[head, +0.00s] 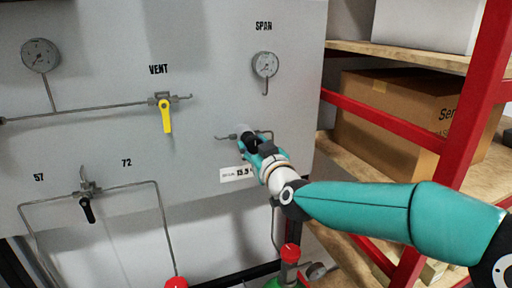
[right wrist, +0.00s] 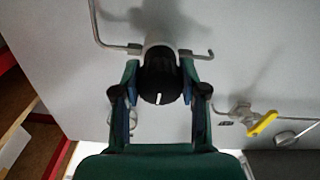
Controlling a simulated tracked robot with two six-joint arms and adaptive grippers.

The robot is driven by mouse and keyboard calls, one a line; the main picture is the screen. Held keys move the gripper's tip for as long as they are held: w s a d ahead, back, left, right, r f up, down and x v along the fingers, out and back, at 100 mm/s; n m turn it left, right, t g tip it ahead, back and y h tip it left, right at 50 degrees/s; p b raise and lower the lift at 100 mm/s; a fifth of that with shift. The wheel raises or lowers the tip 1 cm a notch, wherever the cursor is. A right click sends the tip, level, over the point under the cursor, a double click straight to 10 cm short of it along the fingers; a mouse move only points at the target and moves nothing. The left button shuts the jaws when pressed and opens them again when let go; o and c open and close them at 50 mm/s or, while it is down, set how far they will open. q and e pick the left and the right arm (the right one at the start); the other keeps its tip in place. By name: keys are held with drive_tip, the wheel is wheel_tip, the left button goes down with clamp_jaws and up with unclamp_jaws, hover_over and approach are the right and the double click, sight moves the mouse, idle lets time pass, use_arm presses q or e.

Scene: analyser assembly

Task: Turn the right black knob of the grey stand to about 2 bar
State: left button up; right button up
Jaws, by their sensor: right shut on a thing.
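The right black knob (right wrist: 160,84) shows between my right gripper's fingers in the right wrist view, with a white mark at its lower edge. In the head view the knob (head: 250,143) is partly hidden by the gripper, below the SPAN gauge (head: 265,65). My right gripper (head: 248,145) is shut on the knob, one finger on each side; it also shows in the right wrist view (right wrist: 160,75). The SPAN gauge's needle is too small to read. The grey stand's panel (head: 215,60) fills the left and middle of the head view. My left gripper is not in view.
A yellow VENT valve handle (head: 166,117) and a second gauge (head: 40,55) are to the left. A black valve handle (head: 88,209) is lower left. Red-topped cylinders (head: 290,252) stand below. A red shelf frame (head: 463,130) with a cardboard box (head: 390,115) is at right.

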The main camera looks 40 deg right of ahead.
drive_tip(key=shift+f+m+b, duration=0.15)
drive_tip(key=shift+m+b, duration=0.8)
drive_tip(key=shift+m, duration=0.15)
drive_tip(key=m+b, duration=0.2)
drive_tip(key=m, duration=0.1)
drive_tip(key=m+b, duration=0.2)
drive_tip(key=m, duration=0.2)
drive_tip(key=m+b, duration=0.1)
drive_tip(key=m, duration=0.3)
drive_tip(key=shift+m+b, duration=0.3)
drive_tip(key=shift+b, duration=0.1)
drive_tip(key=m+b, duration=0.1)
drive_tip(key=m, duration=0.2)
drive_tip(key=shift+m, duration=0.3)
drive_tip(key=m+b, duration=0.1)
drive_tip(key=m, duration=0.3)
drive_tip(key=shift+m+b, duration=0.3)
drive_tip(key=shift+b, duration=0.05)
drive_tip(key=m+b, duration=0.1)
drive_tip(key=m, duration=0.3)
drive_tip(key=shift+w+a+f, duration=0.1)
drive_tip(key=shift+m+b, duration=0.6)
drive_tip(key=shift+m, duration=1.4)
